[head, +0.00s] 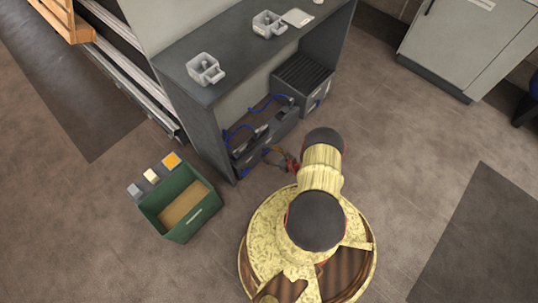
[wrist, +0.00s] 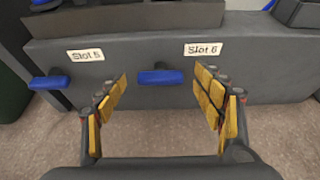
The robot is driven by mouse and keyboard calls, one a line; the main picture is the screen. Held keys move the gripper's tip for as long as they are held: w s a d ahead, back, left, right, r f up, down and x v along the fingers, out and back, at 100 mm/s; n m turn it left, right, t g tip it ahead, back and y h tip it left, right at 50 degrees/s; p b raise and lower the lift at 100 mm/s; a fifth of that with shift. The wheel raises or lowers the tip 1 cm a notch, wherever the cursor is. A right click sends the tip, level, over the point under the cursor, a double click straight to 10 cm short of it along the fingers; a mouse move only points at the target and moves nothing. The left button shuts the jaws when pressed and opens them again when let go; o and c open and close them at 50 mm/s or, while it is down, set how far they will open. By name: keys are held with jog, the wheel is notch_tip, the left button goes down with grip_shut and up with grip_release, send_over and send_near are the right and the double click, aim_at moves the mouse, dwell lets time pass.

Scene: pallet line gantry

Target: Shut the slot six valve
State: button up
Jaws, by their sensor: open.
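The slot six valve (wrist: 161,77) is a blue lever lying level on the dark grey front panel (wrist: 135,50), below and left of the "Slot 6" label (wrist: 203,48). My gripper (wrist: 160,88) is open and empty in the wrist view, one finger on each side of this lever. The fingers look apart from it; how far they reach past it I cannot tell. In the head view my gripper (head: 288,162) is small and partly hidden by my arm, low beside the dark unit (head: 268,134) under the counter.
Another blue lever (wrist: 48,82) sits left, near the "Slot 5" label (wrist: 85,56). A green bin (head: 181,222) stands on the floor left of my base. The grey counter (head: 240,60) overhangs the unit and carries light containers. A ribbed grey box (head: 303,80) stands behind.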

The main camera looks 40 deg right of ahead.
jog(key=shift+w+f, duration=0.1)
jog(key=shift+w, duration=0.1)
jog(key=shift+c, duration=0.6)
jog(key=c, duration=1)
